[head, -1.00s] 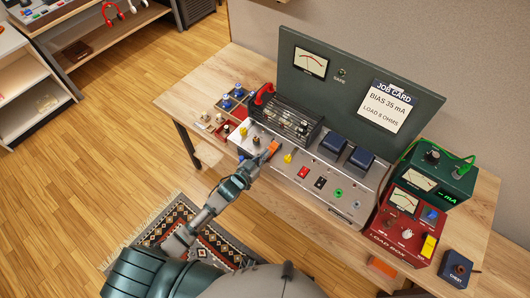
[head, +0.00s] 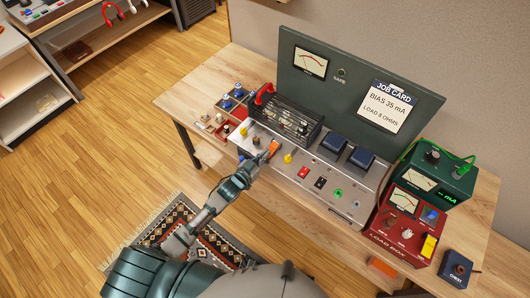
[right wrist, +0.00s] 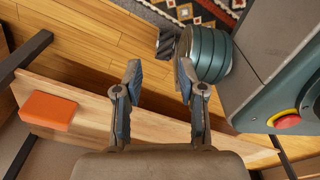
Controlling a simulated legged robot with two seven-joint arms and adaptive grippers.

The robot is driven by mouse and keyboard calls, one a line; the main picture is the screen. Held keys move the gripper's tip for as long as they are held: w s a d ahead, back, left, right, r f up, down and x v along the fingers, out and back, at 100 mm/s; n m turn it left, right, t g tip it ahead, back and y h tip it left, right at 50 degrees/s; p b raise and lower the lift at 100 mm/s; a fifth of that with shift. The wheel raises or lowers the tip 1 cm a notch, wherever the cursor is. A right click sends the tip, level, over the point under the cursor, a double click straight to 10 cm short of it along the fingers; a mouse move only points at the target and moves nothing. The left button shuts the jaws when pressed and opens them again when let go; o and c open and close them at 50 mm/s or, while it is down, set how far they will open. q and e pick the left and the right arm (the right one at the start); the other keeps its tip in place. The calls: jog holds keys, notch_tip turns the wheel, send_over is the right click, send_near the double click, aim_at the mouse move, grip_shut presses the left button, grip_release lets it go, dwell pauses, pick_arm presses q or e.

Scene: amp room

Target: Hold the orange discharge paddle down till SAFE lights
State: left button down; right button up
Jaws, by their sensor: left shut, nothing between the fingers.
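The orange discharge paddle (head: 273,146) is on the front left part of the grey amp chassis (head: 318,186). My left gripper (head: 264,155) is shut with its fingertips at the paddle, partly covering it. I cannot tell whether they touch or how far down the paddle is. The SAFE lamp (head: 341,72) on the upright back panel looks dark. The needle meter (head: 310,62) beside it is too small to read. My right gripper (right wrist: 158,80) is open and empty in the right wrist view, near the bench edge, away from the paddle.
A yellow knob (head: 288,158) sits just right of the paddle, and a black cage with tubes (head: 285,123) stands behind. The red load box (head: 405,232) and green meter box (head: 438,176) are at the right. An orange block (head: 382,268) also shows in the right wrist view (right wrist: 47,110).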

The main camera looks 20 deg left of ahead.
pick_arm(q)
jog(key=shift+r, duration=0.1)
pick_arm(e)
jog(key=shift+r, duration=0.1)
dwell(0.6)
pick_arm(q)
jog(key=shift+a+r+p, duration=0.1)
jog(key=shift+r+p, duration=0.85)
jog(key=shift+p, duration=0.15)
jog(key=shift+s+r+p, duration=0.1)
jog(key=shift+r+p, duration=0.75)
jog(key=shift+p, duration=0.05)
jog(key=f+v, duration=0.1)
jog(key=v, duration=0.9)
jog(key=shift+s, duration=0.3)
pick_arm(e)
jog(key=s, duration=0.1)
jog(key=s+r, duration=0.1)
jog(key=s, duration=0.3)
jog(key=shift+s+d+r, duration=0.25)
jog(key=shift+d, duration=0.15)
pick_arm(q)
jog(key=shift+a, duration=0.1)
